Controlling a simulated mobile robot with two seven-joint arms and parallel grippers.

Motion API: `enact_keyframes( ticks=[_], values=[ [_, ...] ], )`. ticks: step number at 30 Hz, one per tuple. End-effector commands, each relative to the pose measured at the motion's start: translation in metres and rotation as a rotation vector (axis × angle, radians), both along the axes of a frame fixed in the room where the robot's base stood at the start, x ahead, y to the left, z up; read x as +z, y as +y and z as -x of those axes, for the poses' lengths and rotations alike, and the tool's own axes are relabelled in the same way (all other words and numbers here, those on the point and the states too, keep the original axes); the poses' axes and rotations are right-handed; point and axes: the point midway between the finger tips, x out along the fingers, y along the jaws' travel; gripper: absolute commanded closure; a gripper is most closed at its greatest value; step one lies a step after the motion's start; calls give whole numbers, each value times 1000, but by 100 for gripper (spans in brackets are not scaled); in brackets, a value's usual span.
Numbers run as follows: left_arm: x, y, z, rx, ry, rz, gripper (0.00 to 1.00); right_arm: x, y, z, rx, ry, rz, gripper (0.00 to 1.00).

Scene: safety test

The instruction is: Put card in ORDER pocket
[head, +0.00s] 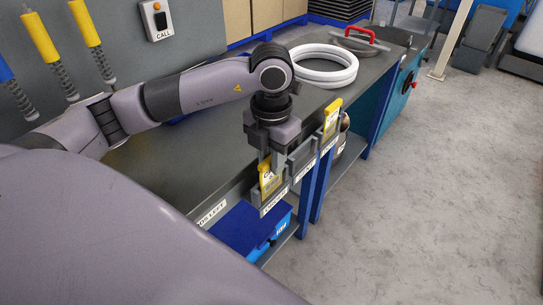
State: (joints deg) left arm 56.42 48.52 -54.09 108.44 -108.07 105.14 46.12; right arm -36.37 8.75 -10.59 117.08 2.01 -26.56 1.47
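A yellow card (269,181) stands upright at the table's front edge, at or in a grey pocket with a white label. My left gripper (271,160) points down from above, with its fingertips at the top of this card. I cannot tell whether the fingers are closed on it. A second yellow card (331,119) stands in the farthest pocket. An empty-looking grey pocket (302,157) lies between the two cards. The pocket labels are too small and slanted to read surely, so I cannot tell which is ORDER. My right gripper is not in view.
White rings (323,66) lie on the grey table (200,150), with a red-handled lid (360,40) behind them. A blue bin (245,228) sits below the front edge. A white call box (157,20) hangs on the back panel. The floor at right is clear.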

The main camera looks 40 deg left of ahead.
Motion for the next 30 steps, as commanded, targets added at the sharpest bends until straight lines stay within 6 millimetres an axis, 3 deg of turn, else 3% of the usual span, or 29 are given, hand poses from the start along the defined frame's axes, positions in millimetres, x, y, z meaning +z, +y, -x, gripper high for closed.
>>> enact_keyframes(
  ticks=[1, 2, 12, 22, 30],
  values=[
    [0, 0, 0, 0, 0, 0, 57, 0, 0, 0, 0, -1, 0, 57],
    [0, 0, 0, 0, 0, 0, 50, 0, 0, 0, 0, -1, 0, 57],
    [4, 0, 0, 0, -2, 0, 50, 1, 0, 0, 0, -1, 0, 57],
    [55, -1, -1, -1, -4, 1, 50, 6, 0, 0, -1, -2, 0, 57],
    [77, 0, 0, 0, 0, 1, 50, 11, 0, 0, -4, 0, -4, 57]
  ],
)
